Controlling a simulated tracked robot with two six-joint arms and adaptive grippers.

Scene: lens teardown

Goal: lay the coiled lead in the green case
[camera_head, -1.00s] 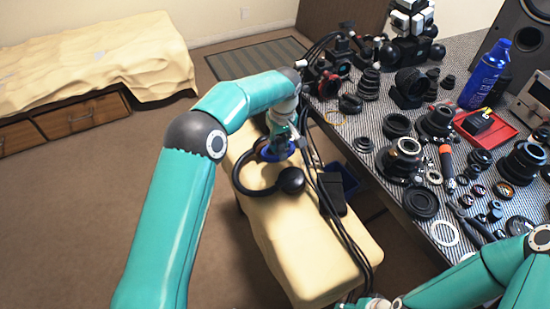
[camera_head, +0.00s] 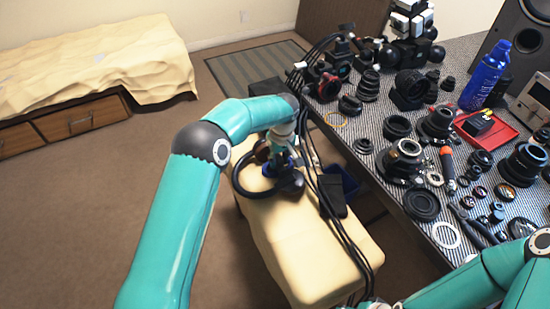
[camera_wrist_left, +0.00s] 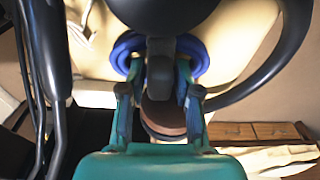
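A blue ring-shaped coil (camera_head: 268,170), which looks like the lead, is on the cream-covered bench (camera_head: 310,250). It also shows in the left wrist view (camera_wrist_left: 203,60), behind my left fingers. My left gripper (camera_head: 279,165) points down at the coil. In the left wrist view its fingers (camera_wrist_left: 160,85) stand either side of a dark grey piece; whether they grip anything is unclear. A brown round thing (camera_wrist_left: 163,117) lies beyond them. I cannot make out a green case. My right arm enters at bottom right; its fingers are out of view.
A black curved band with a round black part (camera_head: 290,185) lies close to my left gripper. Black cables (camera_head: 335,225) run along the bench. A blue bin (camera_head: 345,180) stands beside it. The patterned table (camera_head: 375,130) is crowded with lens parts and a red tray (camera_head: 500,143).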

